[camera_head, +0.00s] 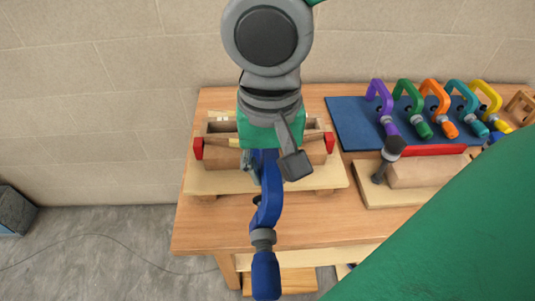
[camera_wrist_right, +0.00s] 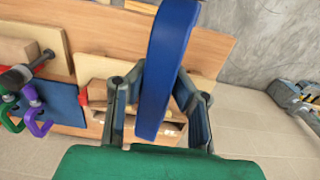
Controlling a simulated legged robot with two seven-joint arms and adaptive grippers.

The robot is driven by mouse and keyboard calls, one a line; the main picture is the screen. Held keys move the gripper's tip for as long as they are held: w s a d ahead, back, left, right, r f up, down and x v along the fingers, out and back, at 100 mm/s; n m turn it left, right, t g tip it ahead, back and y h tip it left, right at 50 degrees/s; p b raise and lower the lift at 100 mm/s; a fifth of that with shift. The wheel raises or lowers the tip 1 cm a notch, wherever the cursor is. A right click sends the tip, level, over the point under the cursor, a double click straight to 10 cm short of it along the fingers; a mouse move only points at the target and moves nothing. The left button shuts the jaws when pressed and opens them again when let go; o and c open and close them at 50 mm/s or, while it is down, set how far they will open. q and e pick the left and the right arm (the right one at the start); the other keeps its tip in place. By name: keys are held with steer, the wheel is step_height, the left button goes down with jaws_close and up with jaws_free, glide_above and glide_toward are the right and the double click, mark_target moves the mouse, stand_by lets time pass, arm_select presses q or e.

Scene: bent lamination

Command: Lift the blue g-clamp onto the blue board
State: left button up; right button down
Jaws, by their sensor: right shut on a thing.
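The blue g-clamp (camera_head: 268,207) hangs in my right gripper (camera_head: 271,168), its frame toward the gripper and its dark blue handle toward the bottom of the head view. In the right wrist view, my right gripper (camera_wrist_right: 160,103) is shut on the clamp's blue frame (camera_wrist_right: 166,65), one finger on each side. The blue board (camera_head: 350,122) lies at the back right of the table, apart from the held clamp. My left gripper is not in view.
Purple (camera_head: 380,97), green (camera_head: 408,97), orange (camera_head: 436,97), teal and yellow clamps stand in a row on the board. A wooden form with red ends (camera_head: 198,148) sits below my gripper. A wooden block (camera_head: 430,172) lies in front of the board.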

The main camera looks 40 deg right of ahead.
steer(key=shift+r, duration=0.45)
steer(key=d+r+p, duration=0.4)
steer(key=r+p, duration=0.3)
steer(key=r, duration=0.1)
steer(key=shift+s+r, duration=0.3)
steer(key=shift+r, duration=0.05)
steer(key=shift+a, duration=0.3)
